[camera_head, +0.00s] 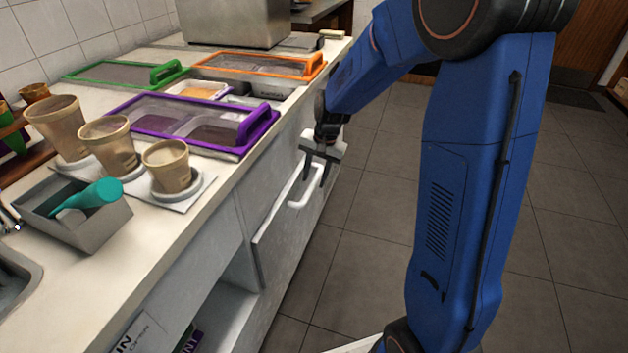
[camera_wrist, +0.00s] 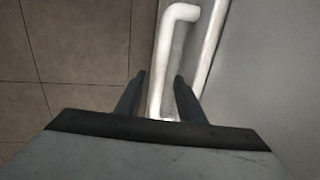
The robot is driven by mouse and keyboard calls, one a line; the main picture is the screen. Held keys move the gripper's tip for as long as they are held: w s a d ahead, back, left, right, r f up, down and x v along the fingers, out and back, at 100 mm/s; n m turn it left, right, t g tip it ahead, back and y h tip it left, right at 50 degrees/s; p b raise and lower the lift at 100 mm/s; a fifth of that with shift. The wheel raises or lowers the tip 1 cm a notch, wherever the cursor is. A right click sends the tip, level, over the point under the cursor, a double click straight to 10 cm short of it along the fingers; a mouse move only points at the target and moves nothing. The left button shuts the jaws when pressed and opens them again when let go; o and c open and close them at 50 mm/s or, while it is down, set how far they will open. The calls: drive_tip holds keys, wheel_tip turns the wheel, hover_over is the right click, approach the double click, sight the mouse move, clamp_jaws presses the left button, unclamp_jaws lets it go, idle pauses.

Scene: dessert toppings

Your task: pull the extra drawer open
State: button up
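The drawer front (camera_head: 275,245) is a grey panel on the counter's side, and it looks about flush with the cabinet. Its white bar handle (camera_head: 309,188) is on the front and also shows in the wrist view (camera_wrist: 166,55). My gripper (camera_head: 316,182) points down at the handle. In the wrist view its two dark fingers (camera_wrist: 157,90) are apart, one on each side of the handle's near end. A gap shows between the left finger and the bar. The right finger is close to the bar; I cannot tell whether it touches.
The counter above holds lidded topping bins in purple (camera_head: 188,121), orange (camera_head: 262,64) and green (camera_head: 125,73). Cups (camera_head: 168,165) and a grey box with a teal scoop (camera_head: 88,198) stand at the left. An open shelf (camera_head: 222,310) lies below. The tiled floor (camera_head: 365,215) beside the drawer is clear.

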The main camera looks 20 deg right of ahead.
drive_tip(key=shift+w+a+f, duration=0.1)
drive_tip(key=shift+a+f, duration=0.05)
drive_tip(key=shift+f, duration=0.75)
clamp_jaws()
